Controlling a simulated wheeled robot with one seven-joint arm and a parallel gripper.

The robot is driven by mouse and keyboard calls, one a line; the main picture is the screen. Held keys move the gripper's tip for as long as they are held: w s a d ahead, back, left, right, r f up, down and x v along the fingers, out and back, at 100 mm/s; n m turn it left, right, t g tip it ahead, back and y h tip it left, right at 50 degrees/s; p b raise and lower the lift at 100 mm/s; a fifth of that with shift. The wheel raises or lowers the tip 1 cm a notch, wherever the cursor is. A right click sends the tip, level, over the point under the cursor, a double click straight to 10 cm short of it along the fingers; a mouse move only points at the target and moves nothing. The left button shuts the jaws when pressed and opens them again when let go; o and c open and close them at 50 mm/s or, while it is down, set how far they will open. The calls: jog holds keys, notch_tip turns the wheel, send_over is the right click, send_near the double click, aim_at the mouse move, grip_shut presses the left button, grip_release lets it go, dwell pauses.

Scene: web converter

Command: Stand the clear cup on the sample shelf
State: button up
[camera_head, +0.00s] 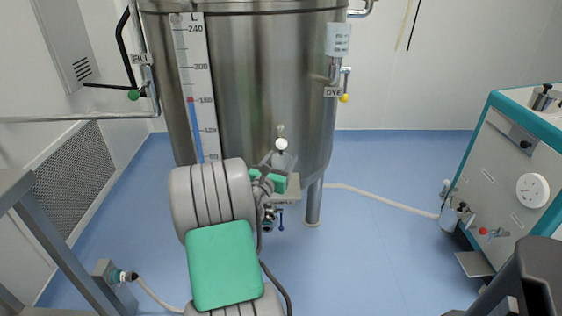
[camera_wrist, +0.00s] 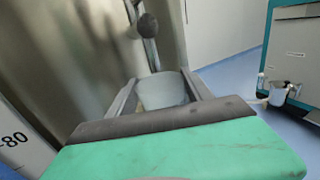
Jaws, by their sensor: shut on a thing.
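My gripper (camera_head: 278,163) is at the front of the steel tank, shut on the clear cup (camera_wrist: 163,90). In the wrist view the cup sits between the two grey fingers, translucent and roughly upright; in the head view the cup (camera_head: 286,160) is small and partly hidden by the fingers. A tap with a white knob (camera_head: 281,144) is just above it. A small beige ledge (camera_head: 291,190) shows at the tank just below the cup; I cannot tell whether they touch. A grey plate (camera_head: 474,264) juts from the teal-edged cabinet at right. Neither carries a readable shelf label.
The steel tank (camera_head: 265,80) fills the middle. The cabinet (camera_head: 510,180) has a tap with a red knob (camera_head: 482,231). A pale hose (camera_head: 385,200) crosses the blue floor, which is otherwise open between tank and cabinet.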

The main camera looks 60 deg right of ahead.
jog(key=shift+f+b, duration=0.75)
jog(key=shift+f, duration=0.3)
jog(key=shift+f, duration=0.55)
jog(key=o, duration=1.4)
